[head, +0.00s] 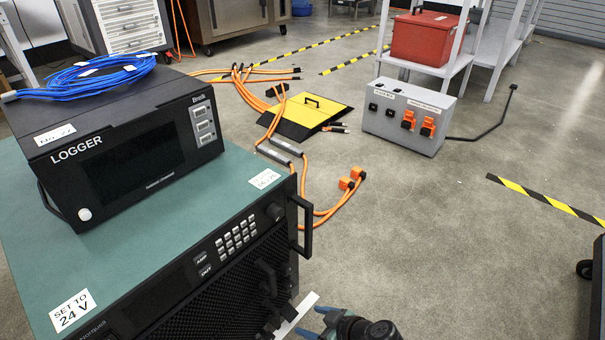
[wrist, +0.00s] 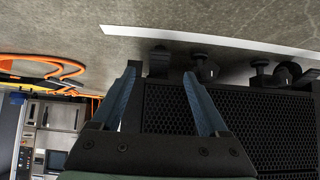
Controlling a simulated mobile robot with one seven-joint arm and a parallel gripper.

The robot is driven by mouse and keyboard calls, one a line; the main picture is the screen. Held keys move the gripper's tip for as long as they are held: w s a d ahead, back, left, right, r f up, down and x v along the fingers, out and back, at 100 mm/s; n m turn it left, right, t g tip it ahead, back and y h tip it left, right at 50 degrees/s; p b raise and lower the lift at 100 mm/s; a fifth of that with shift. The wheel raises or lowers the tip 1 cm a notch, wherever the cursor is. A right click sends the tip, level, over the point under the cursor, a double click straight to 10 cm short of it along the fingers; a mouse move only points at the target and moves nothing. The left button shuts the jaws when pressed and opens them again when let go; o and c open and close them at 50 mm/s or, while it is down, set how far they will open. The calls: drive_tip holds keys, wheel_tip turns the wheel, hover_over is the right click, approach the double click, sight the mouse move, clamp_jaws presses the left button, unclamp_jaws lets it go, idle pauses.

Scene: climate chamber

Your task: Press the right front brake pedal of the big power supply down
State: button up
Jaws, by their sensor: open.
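The big power supply (head: 215,195) is a black cabinet with a green top in the left foreground of the head view. Its black mesh front (wrist: 250,125) fills the right of the wrist view, which looks upside down. Dark casters (wrist: 207,70) show along its floor edge. A small black block (wrist: 158,62) beside them, between my fingertips in the picture, may be the brake pedal; its position, up or down, is unclear. The head view hides the pedal. My gripper (head: 310,321) is open and empty, low near the cabinet's front right; its blue fingers also show in the wrist view (wrist: 161,72).
A black logger (head: 120,150) with blue cable stands on the cabinet. A black handle (head: 302,220) juts from its front. Orange cables, a yellow-black ramp (head: 305,115) and a grey socket box (head: 405,115) lie beyond. A white floor strip (wrist: 215,40) runs near the casters. Floor at right is mostly clear.

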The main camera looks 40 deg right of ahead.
drive_tip(key=p+v, duration=0.3)
drive_tip(key=v, duration=0.3)
drive_tip(key=shift+s, duration=0.1)
idle(0.5)
